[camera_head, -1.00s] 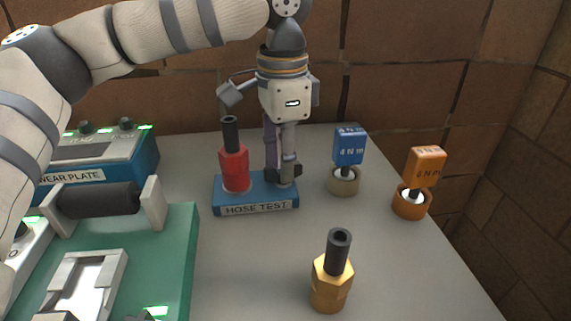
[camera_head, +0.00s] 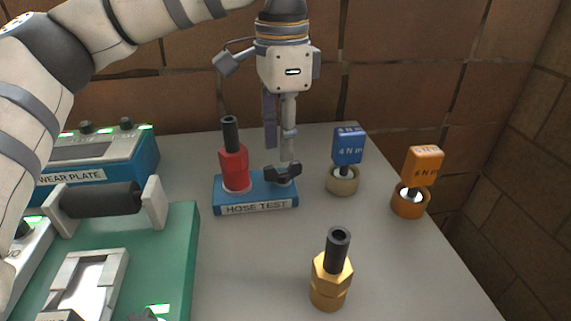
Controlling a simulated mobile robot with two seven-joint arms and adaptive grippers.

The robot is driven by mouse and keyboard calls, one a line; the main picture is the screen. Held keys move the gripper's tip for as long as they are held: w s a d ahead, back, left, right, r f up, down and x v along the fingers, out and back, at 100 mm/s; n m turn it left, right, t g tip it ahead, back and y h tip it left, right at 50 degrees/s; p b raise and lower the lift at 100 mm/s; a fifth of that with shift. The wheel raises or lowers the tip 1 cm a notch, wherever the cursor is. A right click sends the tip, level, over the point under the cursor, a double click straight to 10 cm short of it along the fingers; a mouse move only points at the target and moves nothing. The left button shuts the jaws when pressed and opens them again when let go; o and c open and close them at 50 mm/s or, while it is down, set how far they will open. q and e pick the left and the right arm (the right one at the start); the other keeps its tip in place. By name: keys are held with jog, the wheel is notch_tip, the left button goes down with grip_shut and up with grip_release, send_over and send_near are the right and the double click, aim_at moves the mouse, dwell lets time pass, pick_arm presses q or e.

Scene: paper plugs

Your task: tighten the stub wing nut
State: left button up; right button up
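The black wing nut (camera_head: 283,174) sits at the right end of the blue block labelled HOSE TEST (camera_head: 222,196). My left gripper (camera_head: 279,152) hangs pointing down just above the wing nut. Its two fingers, one purplish and one grey, stand apart with nothing seen between them. The fingertips look clear of the nut, with only a small gap. The stub under the nut is mostly hidden. My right gripper is not in view.
A red plug with a black tube (camera_head: 234,165) stands on the block's left end. Blue (camera_head: 348,147) and orange (camera_head: 423,164) tagged plugs stand to the right. A brass plug (camera_head: 331,280) stands in front. The green fixture (camera_head: 178,250) lies left.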

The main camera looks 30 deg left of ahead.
aim_at(283, 164)
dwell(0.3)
pick_arm(q)
jog(key=shift+f, duration=1.95)
grip_shut()
grip_release()
